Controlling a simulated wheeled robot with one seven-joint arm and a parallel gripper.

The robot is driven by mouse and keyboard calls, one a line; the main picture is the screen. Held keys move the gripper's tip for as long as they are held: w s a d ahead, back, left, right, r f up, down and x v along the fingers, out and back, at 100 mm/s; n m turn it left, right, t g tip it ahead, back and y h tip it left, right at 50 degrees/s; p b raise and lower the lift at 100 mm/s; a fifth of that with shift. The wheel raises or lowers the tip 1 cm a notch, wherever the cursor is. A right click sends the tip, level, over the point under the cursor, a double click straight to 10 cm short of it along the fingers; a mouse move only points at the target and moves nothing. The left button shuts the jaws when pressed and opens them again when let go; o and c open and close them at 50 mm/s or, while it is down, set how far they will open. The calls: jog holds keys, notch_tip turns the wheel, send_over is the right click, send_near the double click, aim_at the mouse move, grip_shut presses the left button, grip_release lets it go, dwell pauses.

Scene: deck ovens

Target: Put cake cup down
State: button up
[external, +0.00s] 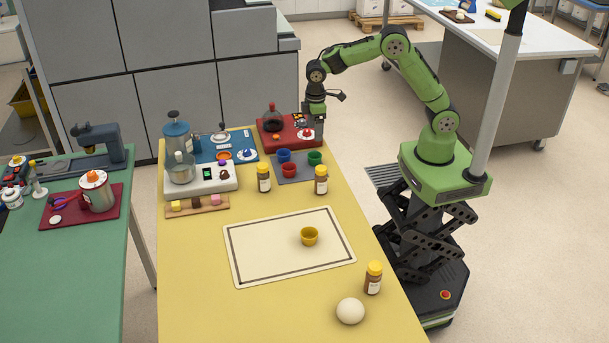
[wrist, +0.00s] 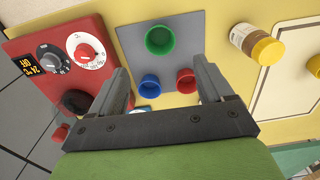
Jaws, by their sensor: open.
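A yellow cup (external: 309,236) sits upright and alone on the cream board (external: 262,272) with a dark border line. A blue cup (external: 284,155), a red cup (external: 289,170) and a green cup (external: 315,158) stand close together on a grey mat (external: 296,178). In the wrist view the green cup (wrist: 160,40), blue cup (wrist: 150,84) and red cup (wrist: 185,76) show beyond my fingers. My gripper (wrist: 161,68) is open with nothing between its fingers. In the external view it is at the table's far right edge, by the red hot plate.
The red hot plate (external: 275,138) carries a dark flask (external: 271,117). Yellow-capped bottles (external: 264,179) (external: 321,181) stand near the grey mat, another (external: 373,279) near a white ball (external: 350,311). A white scale (external: 211,188) stands left. The yellow table's front left is clear.

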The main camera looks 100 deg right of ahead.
jog(key=s+a+r+t, duration=0.2)
jog(key=s+a+r, duration=0.3)
jog(key=s+r, duration=0.2)
jog(key=s+a+r+t, duration=0.2)
jog(key=s+a+r, duration=0.3)
jog(key=s, duration=0.5)
jog(key=shift+s+a+r, duration=0.15)
jog(key=shift+a+r, duration=0.2)
jog(key=shift+r, duration=0.55)
jog(key=shift+o, duration=0.3)
jog(key=s+a+f+t, duration=0.1)
jog(key=s, duration=0.7)
jog(key=shift+a+f+t, duration=0.15)
jog(key=shift+a+t, duration=0.15)
jog(key=shift+a, duration=0.1)
jog(key=shift+w, duration=0.1)
